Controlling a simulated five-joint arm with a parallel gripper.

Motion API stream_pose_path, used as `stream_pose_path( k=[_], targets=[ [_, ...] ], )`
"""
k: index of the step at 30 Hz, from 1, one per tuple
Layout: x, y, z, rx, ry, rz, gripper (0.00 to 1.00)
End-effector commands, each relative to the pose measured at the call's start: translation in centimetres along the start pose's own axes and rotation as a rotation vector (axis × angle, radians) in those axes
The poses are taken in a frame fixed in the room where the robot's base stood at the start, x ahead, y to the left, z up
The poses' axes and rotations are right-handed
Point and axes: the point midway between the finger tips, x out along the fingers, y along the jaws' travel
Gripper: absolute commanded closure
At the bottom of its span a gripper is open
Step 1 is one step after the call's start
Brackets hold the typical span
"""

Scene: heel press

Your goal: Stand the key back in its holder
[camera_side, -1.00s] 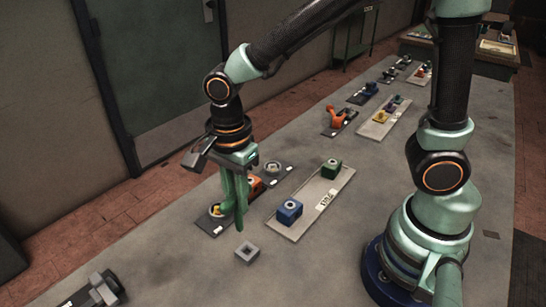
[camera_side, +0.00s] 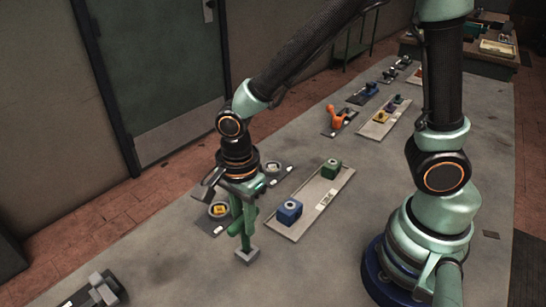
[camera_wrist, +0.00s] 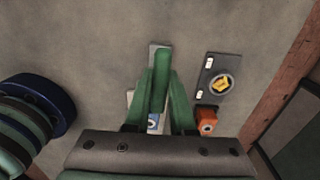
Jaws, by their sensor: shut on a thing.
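My gripper (camera_side: 241,222) points down over the small grey square holder (camera_side: 247,257) on the bench. It is shut on the green key, which shows as the middle green bar (camera_wrist: 160,78) between my two green fingers in the wrist view. In the side view, key and fingers are nearly the same green and hard to separate. The key's lower end meets the top of the holder and covers its square hole. I cannot tell whether the end is inside the hole or only above it.
A dark plate with a yellow piece in a ring (camera_side: 219,210) and an orange block (camera_wrist: 206,122) lies close by. A pale tray (camera_side: 312,202) with a blue block (camera_side: 289,211) and a green block (camera_side: 331,168) is to the right. Bench before the holder is clear.

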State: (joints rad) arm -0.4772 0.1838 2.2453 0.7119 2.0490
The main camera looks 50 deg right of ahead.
Motion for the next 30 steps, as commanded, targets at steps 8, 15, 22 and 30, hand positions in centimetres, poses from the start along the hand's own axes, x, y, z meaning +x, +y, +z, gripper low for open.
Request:
stream_pose_path(
  k=[8, 15, 22, 30],
  targets=[
    [0.02, -0.02, 0.01, 0.0, 0.0, 0.0, 1.0],
    [0.12, -0.01, 0.01, 0.0, 0.0, 0.0, 1.0],
    [0.37, -0.01, 0.01, 0.0, 0.0, 0.0, 1.0],
    [0.66, -0.03, 0.01, 0.0, 0.0, -0.001, 1.0]
  ],
)
